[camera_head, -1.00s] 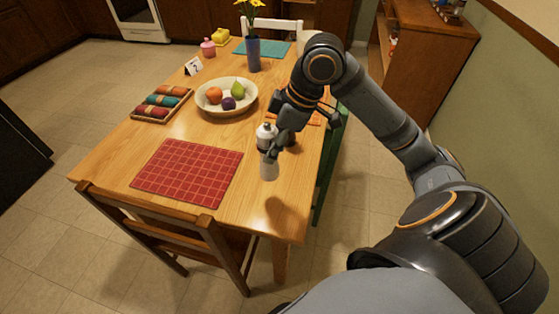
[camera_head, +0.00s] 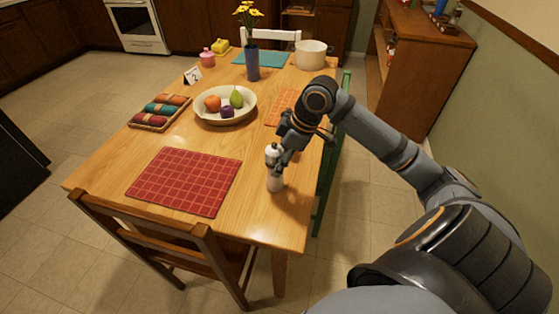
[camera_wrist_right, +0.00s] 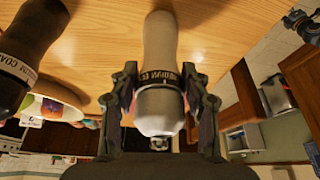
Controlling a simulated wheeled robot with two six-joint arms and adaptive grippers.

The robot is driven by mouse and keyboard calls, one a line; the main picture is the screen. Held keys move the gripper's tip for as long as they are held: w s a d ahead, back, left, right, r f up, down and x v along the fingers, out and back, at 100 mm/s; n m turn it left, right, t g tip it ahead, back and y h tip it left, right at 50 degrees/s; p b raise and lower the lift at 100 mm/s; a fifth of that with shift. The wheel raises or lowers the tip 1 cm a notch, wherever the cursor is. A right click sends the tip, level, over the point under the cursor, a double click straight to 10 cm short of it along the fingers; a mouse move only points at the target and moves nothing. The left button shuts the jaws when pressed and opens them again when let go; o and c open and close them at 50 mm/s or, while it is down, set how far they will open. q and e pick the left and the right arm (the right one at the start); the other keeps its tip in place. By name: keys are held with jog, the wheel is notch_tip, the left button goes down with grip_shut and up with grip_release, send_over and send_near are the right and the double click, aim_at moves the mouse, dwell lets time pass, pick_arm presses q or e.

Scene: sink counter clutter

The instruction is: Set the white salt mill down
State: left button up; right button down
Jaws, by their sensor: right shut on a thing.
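The white salt mill (camera_head: 275,182) is upright at the right side of the wooden table, right of the red placemat. Its base is at or very near the tabletop; I cannot tell if it touches. My right gripper (camera_head: 280,160) is shut on its upper part. In the right wrist view the mill (camera_wrist_right: 160,45) appears inverted, its dark lettered band and pale cap between the two fingers (camera_wrist_right: 160,80). My left gripper is not in view.
A dark mill (camera_wrist_right: 28,45) stands close beside the salt mill in the wrist view. The red checked placemat (camera_head: 185,180) lies to the left. A fruit bowl (camera_head: 225,118), an orange placemat (camera_head: 284,104) and a blue vase (camera_head: 252,66) are farther back. Bare wood surrounds the mill's base.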

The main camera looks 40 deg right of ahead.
jog(key=shift+f, duration=0.1)
jog(key=c, duration=0.6)
grip_release()
jog(key=shift+c, duration=0.2)
jog(key=v, duration=0.2)
jog(key=shift+d+r, duration=0.2)
jog(key=shift+r, duration=0.15)
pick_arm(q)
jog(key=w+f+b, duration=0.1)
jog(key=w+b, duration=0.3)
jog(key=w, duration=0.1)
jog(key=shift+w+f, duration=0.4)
pick_arm(e)
jog(key=v, duration=0.9)
jog(key=shift+r, duration=0.25)
jog(key=shift+s, duration=0.15)
